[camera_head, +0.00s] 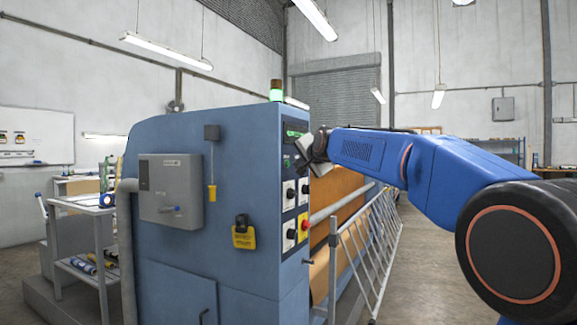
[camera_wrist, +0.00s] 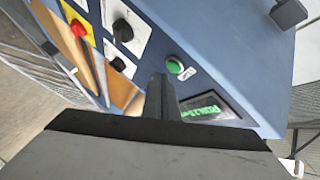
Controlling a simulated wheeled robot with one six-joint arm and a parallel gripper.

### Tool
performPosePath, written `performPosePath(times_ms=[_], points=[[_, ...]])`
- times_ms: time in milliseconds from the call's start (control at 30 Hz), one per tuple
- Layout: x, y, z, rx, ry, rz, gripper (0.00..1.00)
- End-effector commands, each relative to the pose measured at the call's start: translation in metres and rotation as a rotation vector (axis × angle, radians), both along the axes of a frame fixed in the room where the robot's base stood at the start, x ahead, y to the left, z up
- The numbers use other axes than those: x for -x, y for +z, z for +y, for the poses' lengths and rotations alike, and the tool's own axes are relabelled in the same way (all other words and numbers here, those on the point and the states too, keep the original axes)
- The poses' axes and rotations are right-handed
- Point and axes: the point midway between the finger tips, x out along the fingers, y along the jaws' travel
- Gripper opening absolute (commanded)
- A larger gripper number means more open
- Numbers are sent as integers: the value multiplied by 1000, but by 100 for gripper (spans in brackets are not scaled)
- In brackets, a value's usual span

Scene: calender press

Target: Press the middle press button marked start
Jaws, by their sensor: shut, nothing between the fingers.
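A round green button (camera_wrist: 174,66) sits on the blue panel in the wrist view, with a small pale label beside it that is too small to read. My gripper (camera_wrist: 160,80) is shut and empty, a dark narrow tip in the lower middle of the wrist view. Its tip appears just beside the green button; I cannot tell whether they touch. The blue press (camera_head: 235,130) fills the middle of the head view.
A green-lit display (camera_wrist: 205,107) is beside the button. Black knobs (camera_wrist: 122,28) on white plates and a red knob (camera_wrist: 78,28) on yellow are on the same face. A barred metal gate (camera_head: 370,240) stands right of the press. A grey box (camera_head: 170,190) juts from its side.

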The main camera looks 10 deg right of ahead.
Motion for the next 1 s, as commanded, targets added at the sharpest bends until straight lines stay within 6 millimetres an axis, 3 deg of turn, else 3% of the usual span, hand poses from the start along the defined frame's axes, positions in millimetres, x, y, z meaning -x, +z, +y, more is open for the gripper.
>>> performPosePath(times_ms=[600, 1000], points=[[27, 0, -38, -1, -2, 0, 0], [29, 0, -40, 0, 0, 0, 0]])
